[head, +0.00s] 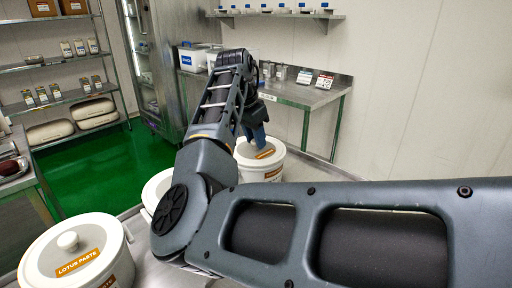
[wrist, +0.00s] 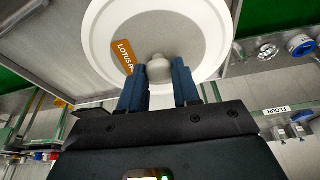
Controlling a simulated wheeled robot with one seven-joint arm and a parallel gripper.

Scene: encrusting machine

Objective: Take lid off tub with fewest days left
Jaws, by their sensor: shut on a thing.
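Three white tubs stand in a row on a metal surface. The far tub (head: 262,173) is under my gripper (head: 258,140). Its round lid (wrist: 205,28) has an orange "LOTUS PASTE" label and a pale knob (wrist: 159,70) in the middle. My gripper's blue fingers are shut on that knob, one on each side. I cannot tell whether the lid is seated or slightly raised. The near tub (head: 120,276) has its lid (head: 50,255) on, also labelled "LOTUS PASTE". The middle tub (head: 150,190) is mostly hidden by my arm. No days-left figures are readable.
A metal side table (head: 310,95) with small cards and containers stands against the back wall. Shelving (head: 60,100) with bags and packets is at the left. A tall metal cabinet (head: 165,70) stands between them. Green floor shows clear at the left.

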